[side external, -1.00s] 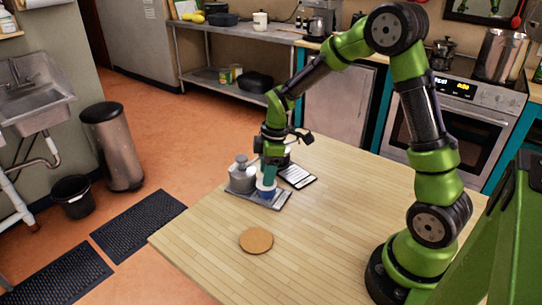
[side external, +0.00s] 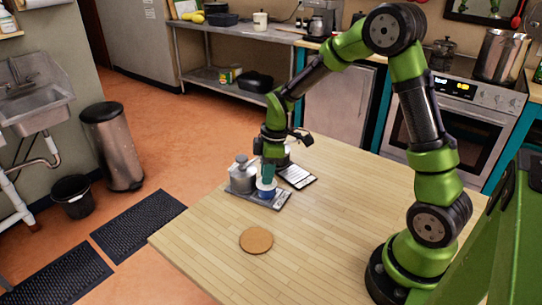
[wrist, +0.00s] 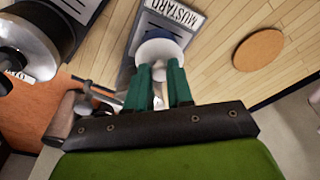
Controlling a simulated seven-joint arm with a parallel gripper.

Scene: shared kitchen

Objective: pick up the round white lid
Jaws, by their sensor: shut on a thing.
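The round white lid (wrist: 160,47) shows in the wrist view between and just beyond my green fingertips. My gripper (wrist: 159,74) is shut on the lid's small knob. In the side view my gripper (side external: 269,178) points down over the lid (side external: 266,184), which sits at the top of a small blue and white jar (side external: 267,193). The fingers partly hide the lid. I cannot tell whether the lid touches the jar or is slightly raised.
The jar stands on a grey board (side external: 272,203), marked MUSTARD in the wrist view, beside a grey metal canister (side external: 241,178). Another labelled board (side external: 297,176) lies behind to the right. A round cork mat (side external: 256,240) lies in front.

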